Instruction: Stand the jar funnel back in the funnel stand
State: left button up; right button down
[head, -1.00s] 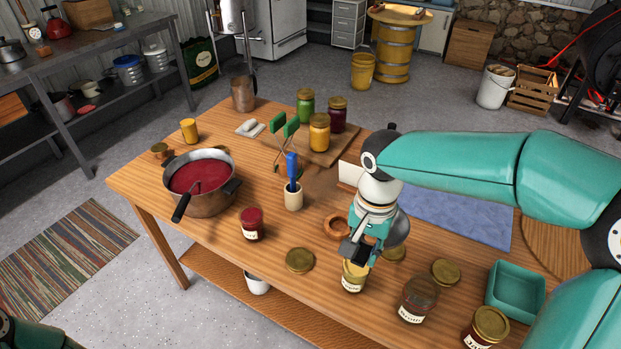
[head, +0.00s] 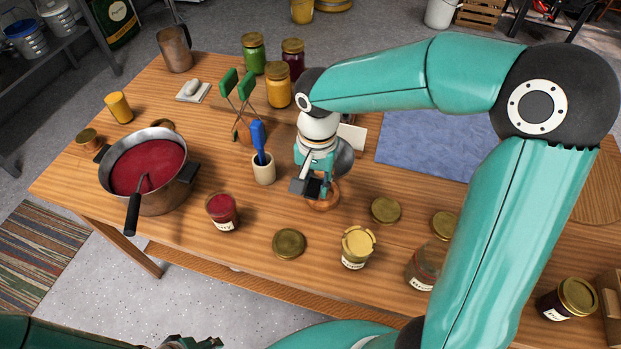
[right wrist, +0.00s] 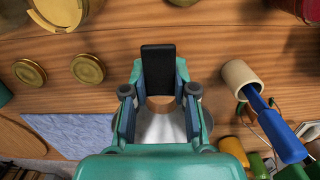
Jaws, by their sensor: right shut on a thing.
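My right gripper (head: 313,186) is shut on the silver jar funnel (head: 344,157), which shows as a grey curved shape behind the fingers. In the right wrist view the funnel (right wrist: 160,128) is a shiny cone between the fingers, partly hidden by them and the palm. The funnel stand, a round wooden ring (head: 325,202), is on the table just below the gripper, partly covered by it. I cannot tell whether the funnel touches the stand. My left gripper (head: 192,342) is at the bottom edge, cut off and too dark to read.
A blue spatula in a cream crock (head: 263,172) stands left of the stand. An open jar of yellow filling (head: 357,250) is in front, with loose lids (head: 289,243) nearby. The red pot (head: 148,172) and a red jar (head: 222,212) are left. A blue cloth (head: 430,145) lies right.

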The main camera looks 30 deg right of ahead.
jog(key=shift+f, duration=0.2)
jog(key=shift+a+f+b, duration=0.1)
jog(key=shift+f+b, duration=1.9)
jog(key=shift+f, duration=0.6)
jog(key=shift+r, duration=0.1)
jog(key=shift+s+f+b, duration=0.1)
jog(key=shift+f+b, duration=0.2)
jog(key=shift+b, duration=0.15)
jog(key=shift+f+b, duration=1)
jog(key=shift+f, duration=0.15)
jog(key=shift+r, duration=0.1)
jog(key=c, duration=0.8)
grip_release()
jog(key=shift+c, duration=0.2)
